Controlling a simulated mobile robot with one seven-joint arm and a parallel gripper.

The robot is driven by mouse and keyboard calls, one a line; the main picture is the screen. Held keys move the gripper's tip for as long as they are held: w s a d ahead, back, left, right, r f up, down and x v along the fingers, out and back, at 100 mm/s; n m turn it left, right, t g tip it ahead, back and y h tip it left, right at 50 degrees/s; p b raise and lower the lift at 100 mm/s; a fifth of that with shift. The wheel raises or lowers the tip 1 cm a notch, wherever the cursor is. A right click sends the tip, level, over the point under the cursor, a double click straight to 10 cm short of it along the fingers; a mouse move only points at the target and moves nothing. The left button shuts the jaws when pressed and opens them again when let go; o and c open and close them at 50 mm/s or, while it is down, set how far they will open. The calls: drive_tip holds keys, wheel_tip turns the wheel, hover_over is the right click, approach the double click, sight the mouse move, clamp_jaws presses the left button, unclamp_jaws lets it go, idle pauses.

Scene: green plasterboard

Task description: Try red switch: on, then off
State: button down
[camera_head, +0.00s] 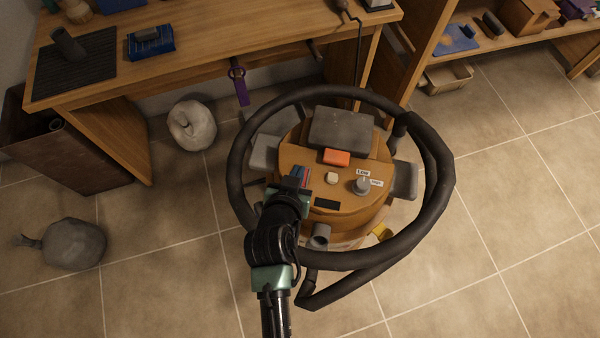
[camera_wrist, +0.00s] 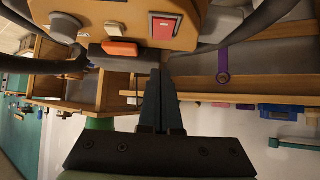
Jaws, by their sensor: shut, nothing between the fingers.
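The red switch (camera_wrist: 163,27) is a red rocker in a pale surround on the orange-brown top of a vacuum-like machine (camera_head: 342,207). In the head view a small red patch (camera_head: 305,173) shows just beyond my gripper, which hides most of that spot. My gripper (camera_head: 296,179) is shut and empty over the left part of the machine's top. In the wrist view its closed fingers (camera_wrist: 157,74) point toward the switch, with a small gap in the picture. I cannot tell whether they touch it, nor the rocker's position.
An orange block (camera_head: 336,157), a cream button (camera_head: 331,178) and a grey knob (camera_head: 361,186) with labels share the machine's top. A thick black hose (camera_head: 443,180) loops around it. A wooden workbench (camera_head: 210,40) stands behind.

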drive_tip(key=f, duration=0.1)
drive_tip(key=w+f, duration=0.1)
drive_tip(key=w+f+b, duration=0.1)
drive_tip(key=f, duration=0.1)
drive_tip(key=shift+d, duration=0.25)
drive_tip(key=shift+w+f, duration=0.1)
drive_tip(key=shift+f, duration=0.55)
drive_tip(key=shift+w+f, duration=0.15)
drive_tip(key=shift+f, duration=0.15)
drive_tip(key=shift+w, duration=0.1)
drive_tip(key=shift+w+d+r, duration=0.2)
drive_tip(key=shift+w+r, duration=0.05)
drive_tip(key=shift+w, duration=0.4)
drive_tip(key=r+p, duration=0.3)
drive_tip(key=r, duration=0.1)
drive_tip(key=shift+w, duration=0.3)
drive_tip(key=w+r+p+v, duration=0.1)
drive_tip(key=r+p+v, duration=0.1)
drive_tip(key=v, duration=0.7)
